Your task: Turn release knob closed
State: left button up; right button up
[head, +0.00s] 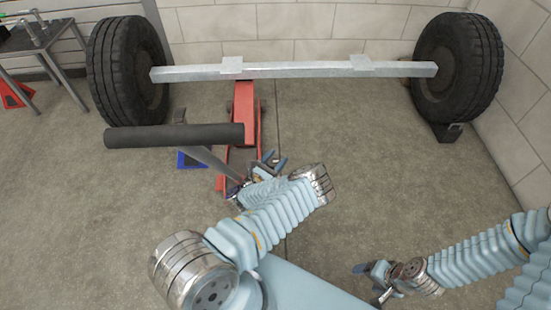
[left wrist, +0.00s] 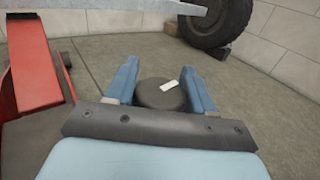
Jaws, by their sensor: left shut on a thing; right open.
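The release knob (left wrist: 160,98) is a dark round knob with a short white mark on its top, seen in the left wrist view. The mark is tilted, its right end slightly higher. My left gripper (left wrist: 162,80) has its two blue fingers on either side of the knob and is shut on it. My right gripper (head: 372,284) is open and empty above the floor at the lower right.
The jack's handle has a black padded grip (head: 175,136) across the left. The jack stands under a metal axle beam (head: 300,70) between two tyres (head: 125,70) (head: 458,68). A wheel chock (head: 447,132) sits by the right tyre. The floor right of the jack is clear.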

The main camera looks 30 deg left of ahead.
pick_arm(q)
jog(key=o, duration=1)
jog(key=shift+c, duration=0.2)
jog(key=shift+r, duration=0.1)
